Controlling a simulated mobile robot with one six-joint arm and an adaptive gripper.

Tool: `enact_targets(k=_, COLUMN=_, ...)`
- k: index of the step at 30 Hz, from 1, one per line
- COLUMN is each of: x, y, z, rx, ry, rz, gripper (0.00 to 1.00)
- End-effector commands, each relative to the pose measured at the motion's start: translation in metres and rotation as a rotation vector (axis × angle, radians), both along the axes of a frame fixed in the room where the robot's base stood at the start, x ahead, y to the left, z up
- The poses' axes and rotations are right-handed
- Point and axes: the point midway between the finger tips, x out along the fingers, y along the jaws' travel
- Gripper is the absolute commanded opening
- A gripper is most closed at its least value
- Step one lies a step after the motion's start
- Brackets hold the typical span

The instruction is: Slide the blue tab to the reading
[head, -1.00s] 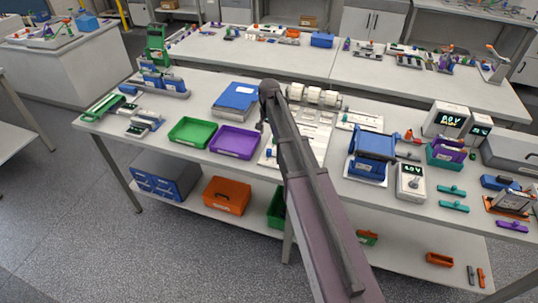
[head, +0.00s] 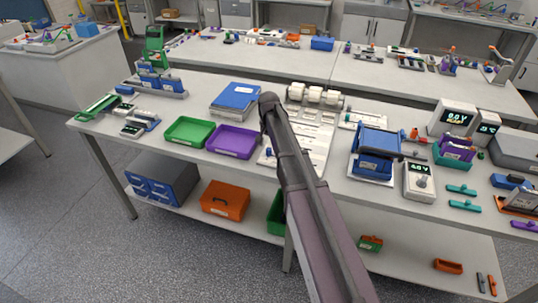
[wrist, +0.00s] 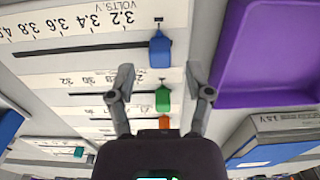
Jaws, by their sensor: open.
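The blue tab (wrist: 160,48) sits at the 3.2 end of a dark slot in the wrist view. Its scale (wrist: 78,22) is marked in volts, from 3.2 upward to the left. My gripper (wrist: 159,78) is open, with its fingers apart and nothing between them. The fingertips appear just below the blue tab in the picture, near the green tab (wrist: 162,99); I cannot tell their height above the board. In the head view my arm covers the gripper and part of the white slider board (head: 314,137).
An orange tab (wrist: 165,122) sits on a further scale. A purple tray (wrist: 275,60) lies right of the slider board in the wrist view.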

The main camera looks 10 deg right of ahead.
Motion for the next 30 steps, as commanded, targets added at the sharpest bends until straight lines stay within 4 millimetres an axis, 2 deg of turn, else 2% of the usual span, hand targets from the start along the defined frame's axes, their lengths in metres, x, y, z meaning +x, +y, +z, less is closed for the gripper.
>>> enact_targets(k=3, x=0.000, y=0.000, z=-0.013, rx=0.000, ry=0.000, rz=0.000, gripper=0.66)
enact_targets(k=12, x=0.000, y=0.000, z=-0.031, rx=0.000, ry=0.000, rz=0.000, gripper=0.66)
enact_targets(k=29, x=0.000, y=0.000, z=-0.035, rx=0.000, ry=0.000, rz=0.000, gripper=0.66)
enact_targets(k=30, x=0.000, y=0.000, z=-0.035, rx=0.000, ry=0.000, rz=0.000, gripper=0.54)
